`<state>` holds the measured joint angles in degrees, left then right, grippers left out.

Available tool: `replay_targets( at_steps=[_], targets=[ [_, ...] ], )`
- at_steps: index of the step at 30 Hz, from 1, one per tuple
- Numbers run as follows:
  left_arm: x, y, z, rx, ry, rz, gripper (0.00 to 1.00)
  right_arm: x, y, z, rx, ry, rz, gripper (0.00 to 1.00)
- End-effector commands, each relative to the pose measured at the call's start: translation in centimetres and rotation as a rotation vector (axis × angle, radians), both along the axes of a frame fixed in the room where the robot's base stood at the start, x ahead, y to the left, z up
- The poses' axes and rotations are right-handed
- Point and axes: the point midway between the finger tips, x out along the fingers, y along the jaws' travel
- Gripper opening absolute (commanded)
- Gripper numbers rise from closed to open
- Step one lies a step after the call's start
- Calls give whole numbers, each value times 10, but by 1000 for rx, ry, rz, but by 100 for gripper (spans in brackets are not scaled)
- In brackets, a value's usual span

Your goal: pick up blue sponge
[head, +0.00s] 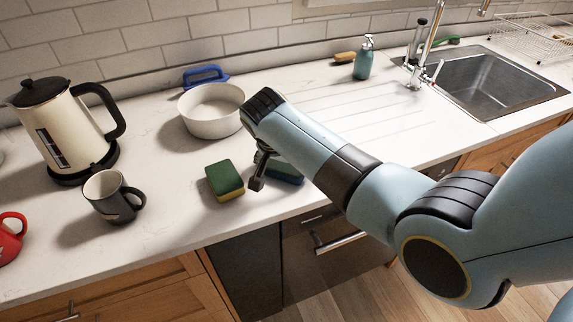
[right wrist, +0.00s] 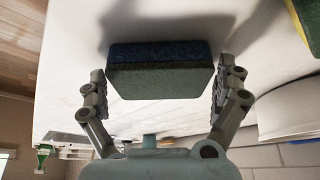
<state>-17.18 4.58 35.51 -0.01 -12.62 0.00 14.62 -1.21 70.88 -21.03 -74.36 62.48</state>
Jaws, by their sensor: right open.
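The blue sponge (head: 285,172) lies on the white counter near its front edge, partly hidden behind my right gripper (head: 260,178) in the head view. My right gripper (right wrist: 161,90) is open, with one finger on each side of the sponge. A narrow gap shows at each side, so it is not gripped. My left gripper is not in view.
A green and yellow sponge (head: 225,181) lies just left of my right gripper. A dark mug (head: 110,198), kettle (head: 65,125) and red mug (head: 10,240) are left. A soap bottle (head: 363,60) stands near the sink (head: 490,85).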

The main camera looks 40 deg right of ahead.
Motion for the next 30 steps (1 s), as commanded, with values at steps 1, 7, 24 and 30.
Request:
replay_targets(
  at_steps=[1, 7, 24, 30],
  targets=[
    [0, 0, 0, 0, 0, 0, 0, 0, 0, -1, 0, 0, 0, 100],
    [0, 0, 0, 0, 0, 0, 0, 0, 0, 0, 0, 0, 0, 92],
    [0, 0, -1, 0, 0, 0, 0, 1, 0, 9, 0, -2, -1, 80],
    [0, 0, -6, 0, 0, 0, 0, -4, -3, 43, -2, -3, -1, 80]
  ],
)
